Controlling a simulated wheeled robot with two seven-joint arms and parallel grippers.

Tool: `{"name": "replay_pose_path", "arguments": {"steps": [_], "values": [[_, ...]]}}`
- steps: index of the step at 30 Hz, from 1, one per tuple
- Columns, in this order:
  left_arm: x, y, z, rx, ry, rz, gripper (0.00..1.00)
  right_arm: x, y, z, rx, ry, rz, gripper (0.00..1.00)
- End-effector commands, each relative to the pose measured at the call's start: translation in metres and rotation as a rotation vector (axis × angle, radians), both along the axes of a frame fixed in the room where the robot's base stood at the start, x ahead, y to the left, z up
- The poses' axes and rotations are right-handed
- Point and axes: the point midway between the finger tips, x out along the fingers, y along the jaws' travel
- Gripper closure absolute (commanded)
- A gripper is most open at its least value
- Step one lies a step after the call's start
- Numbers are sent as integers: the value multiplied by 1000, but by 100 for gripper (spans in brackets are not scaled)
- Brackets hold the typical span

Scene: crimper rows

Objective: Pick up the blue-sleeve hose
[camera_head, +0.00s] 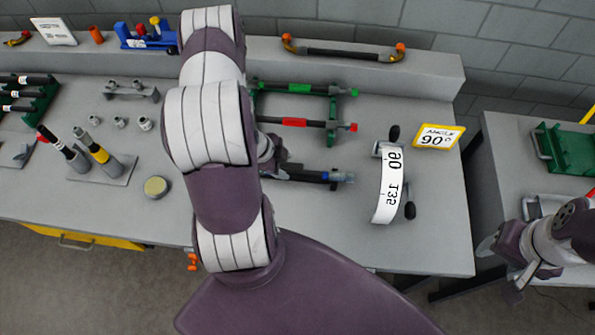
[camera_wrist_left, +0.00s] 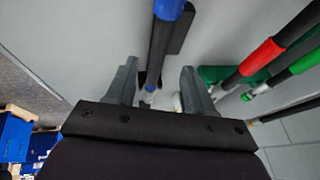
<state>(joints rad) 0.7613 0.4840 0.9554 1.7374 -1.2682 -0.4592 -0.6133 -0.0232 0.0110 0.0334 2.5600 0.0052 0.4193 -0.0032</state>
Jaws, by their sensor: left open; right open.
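In the left wrist view the hose (camera_wrist_left: 159,45) runs between the two fingers, with the blue sleeve at the top edge. My left gripper (camera_wrist_left: 158,66) is open around the hose line; I cannot tell whether either finger touches it. In the head view my left arm hides most of this gripper and the hose's left end. My right gripper (camera_head: 506,267) is open and empty, off the bench's right side.
A red-sleeve hose (camera_head: 297,122) and a green-sleeve hose (camera_head: 299,87) lie behind in the green rack. A curved angle scale (camera_head: 388,185) and a yellow-framed sign (camera_head: 438,137) stand to the right.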

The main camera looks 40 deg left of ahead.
Motion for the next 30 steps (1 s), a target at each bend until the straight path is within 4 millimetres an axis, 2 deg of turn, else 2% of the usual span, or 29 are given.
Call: {"name": "replay_pose_path", "arguments": {"steps": [6, 9, 16, 21, 30], "values": [[11, -9, -35, -2, 2, -2, 47, 0, 0, 8, 0, -1, 0, 43], [16, -11, -45, 0, 1, -1, 47, 0, 0, 8, 0, 0, 0, 43], [17, -11, -48, 0, 1, 1, 47, 0, 0, 7, 0, 0, 0, 43], [17, -11, -48, 0, 1, 1, 100, 0, 0, 7, 0, 0, 0, 43], [17, -10, -46, 1, -1, 2, 100, 0, 0, 8, 0, 0, 0, 43]]}}
